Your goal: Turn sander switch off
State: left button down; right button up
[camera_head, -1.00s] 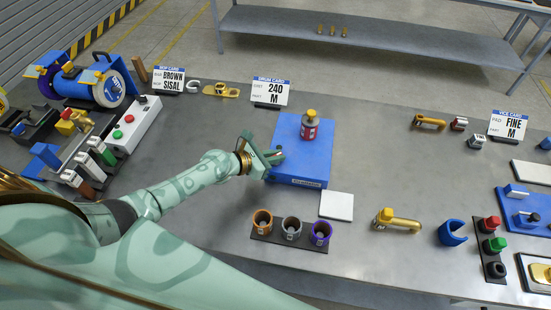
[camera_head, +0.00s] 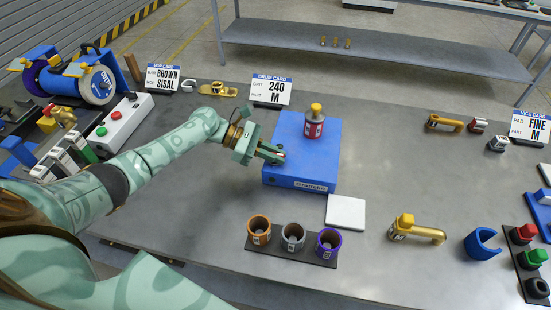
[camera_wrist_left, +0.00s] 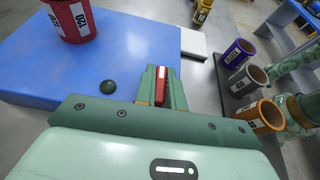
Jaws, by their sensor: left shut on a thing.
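The sander is a blue box (camera_head: 300,178) on the grey bench, with a red drum (camera_head: 314,125) with a yellow top standing on it. My left gripper (camera_head: 272,154) is at the left edge of the box, fingers pointing right. In the left wrist view the gripper (camera_wrist_left: 160,86) is shut on a small red switch (camera_wrist_left: 160,72) at the blue box (camera_wrist_left: 60,65). A round dark green button (camera_wrist_left: 108,87) sits on the box beside the fingers. The fingers hide part of the switch, and its on or off position cannot be told.
A white pad (camera_head: 346,213) lies right of the box's front corner. A dark holder with orange, grey and purple-rimmed cups (camera_head: 292,237) stands in front. A drum card (camera_head: 271,91) stands behind.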

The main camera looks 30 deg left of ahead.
dwell(0.4)
pick_arm(q)
jog(key=c, duration=1.5)
grip_release()
jog(key=v, duration=1.6)
jog(key=shift+w+a+r+b, duration=0.15)
jog(key=shift+w+r+b, duration=0.05)
jog(key=shift+w+b, duration=0.1)
